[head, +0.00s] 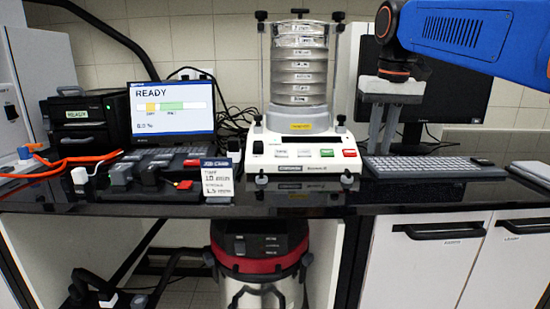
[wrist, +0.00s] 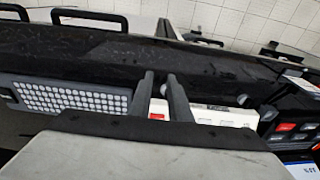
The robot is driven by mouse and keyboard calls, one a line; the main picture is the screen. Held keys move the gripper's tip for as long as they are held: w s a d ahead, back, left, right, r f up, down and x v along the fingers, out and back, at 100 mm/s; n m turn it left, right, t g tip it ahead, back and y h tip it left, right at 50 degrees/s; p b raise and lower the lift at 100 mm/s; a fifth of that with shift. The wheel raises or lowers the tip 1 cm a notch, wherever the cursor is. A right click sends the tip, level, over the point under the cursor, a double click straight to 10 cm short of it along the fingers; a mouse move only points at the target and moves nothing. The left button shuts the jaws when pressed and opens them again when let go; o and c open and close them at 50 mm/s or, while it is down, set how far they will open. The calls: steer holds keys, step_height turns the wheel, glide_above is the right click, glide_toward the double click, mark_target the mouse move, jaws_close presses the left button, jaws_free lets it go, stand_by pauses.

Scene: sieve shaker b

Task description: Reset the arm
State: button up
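My gripper (head: 382,152) hangs fingers-down at the right of the head view, in front of the black monitor and above the keyboard. Its two dark fingers stand apart with nothing between them; they also show apart in the wrist view (wrist: 161,76). My blue arm comes in from the top right. The sieve shaker (head: 301,150) stands left of my gripper, with a stack of clear sieves (head: 299,65) clamped on top. The gripper touches nothing that I can see.
The keyboard (head: 420,168) lies below the gripper, with the monitor (head: 455,95) behind. A screen reading READY (head: 172,108), black switch modules (head: 150,172) and a small card (head: 217,182) stand at left. A red-black vacuum (head: 260,250) sits under the bench. The dark front edge is mostly clear.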

steer(key=s+d+f+t, duration=0.1)
steer(key=s+d+f, duration=0.1)
steer(key=s+f, duration=1)
steer(key=s+d+f+t, duration=0.2)
steer(key=s+f, duration=1)
steer(key=f, duration=0.5)
steer(key=shift+f, duration=0.35)
